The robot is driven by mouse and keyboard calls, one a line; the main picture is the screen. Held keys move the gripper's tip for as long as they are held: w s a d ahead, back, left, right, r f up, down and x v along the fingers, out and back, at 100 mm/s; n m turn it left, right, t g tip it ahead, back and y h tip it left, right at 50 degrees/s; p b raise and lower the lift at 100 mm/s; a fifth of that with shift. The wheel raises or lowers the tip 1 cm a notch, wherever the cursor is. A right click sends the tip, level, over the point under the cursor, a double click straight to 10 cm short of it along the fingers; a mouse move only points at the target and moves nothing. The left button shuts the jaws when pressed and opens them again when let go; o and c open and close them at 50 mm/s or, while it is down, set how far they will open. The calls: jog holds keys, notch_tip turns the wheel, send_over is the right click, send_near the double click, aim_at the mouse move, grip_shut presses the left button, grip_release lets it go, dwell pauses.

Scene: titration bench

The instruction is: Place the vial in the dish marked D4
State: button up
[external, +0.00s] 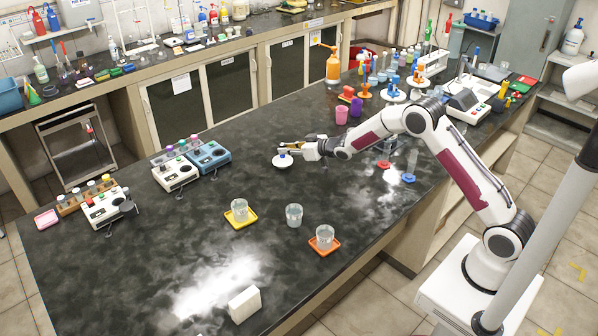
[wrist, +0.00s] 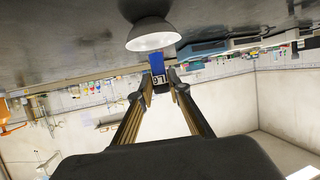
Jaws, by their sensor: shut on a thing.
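My gripper (external: 297,149) is over the middle of the dark bench. In the wrist view its fingertips (wrist: 161,84) are shut on the vial (wrist: 157,63), which looks blue with a pale, dark-lettered label I cannot read surely. The wrist picture is upside down, with the bench at its top. A pale round dish (external: 283,162) is right below the held vial; the same dish (wrist: 152,37) shows in the wrist view, overlapping the vial's end. I cannot tell whether they touch. No D4 mark is legible.
Beakers stand in front on a yellow tray (external: 241,222), an orange tray (external: 323,245) and the bare bench (external: 294,215). A white block (external: 244,304) lies near the front edge. Instruments (external: 204,158) stand left; bottles and racks crowd the back right. Bench around the dish is clear.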

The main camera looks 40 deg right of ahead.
jog(key=shift+f, duration=1.85)
jog(key=shift+f, duration=0.1)
jog(key=o, duration=0.9)
jog(key=shift+s+d+r, duration=0.1)
jog(key=shift+s+r, duration=0.1)
jog(key=shift+r, duration=0.05)
jog(key=shift+v, duration=5.8)
